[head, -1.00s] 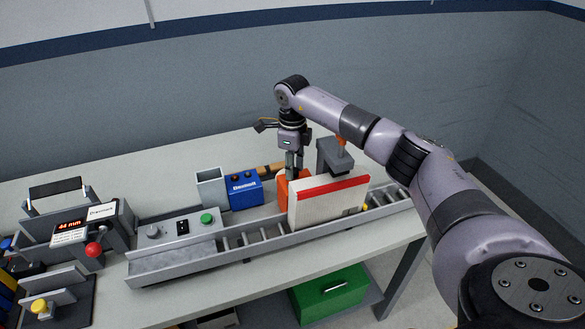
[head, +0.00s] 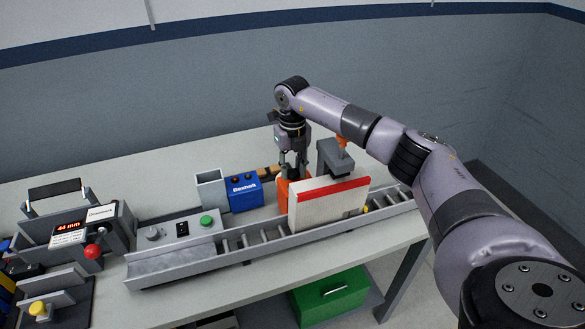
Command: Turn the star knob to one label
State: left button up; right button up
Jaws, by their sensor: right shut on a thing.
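My right gripper (head: 293,168) points straight down and is shut at the top of an orange housing (head: 282,190), behind a white box with a red top edge (head: 325,201). The star knob is not clearly visible. It appears to be between the fingers, hidden by them and by the white box. No knob labels can be read from here. My left gripper is out of view.
A roller conveyor (head: 255,242) runs along the bench front, with a grey control box (head: 177,234) at its left. A blue box (head: 244,193) and a grey open tube (head: 210,189) stand left of my gripper. A grey-headed post (head: 334,158) stands close on its right.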

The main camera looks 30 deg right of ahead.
aim_at(293, 172)
jog(key=shift+w+d+r+m, duration=0.1)
jog(key=shift+r+m, duration=0.1)
jog(key=shift+m, duration=0.3)
jog(key=o, duration=1.2)
jog(key=shift+f, duration=0.15)
notch_tip(293, 172, up, 12)
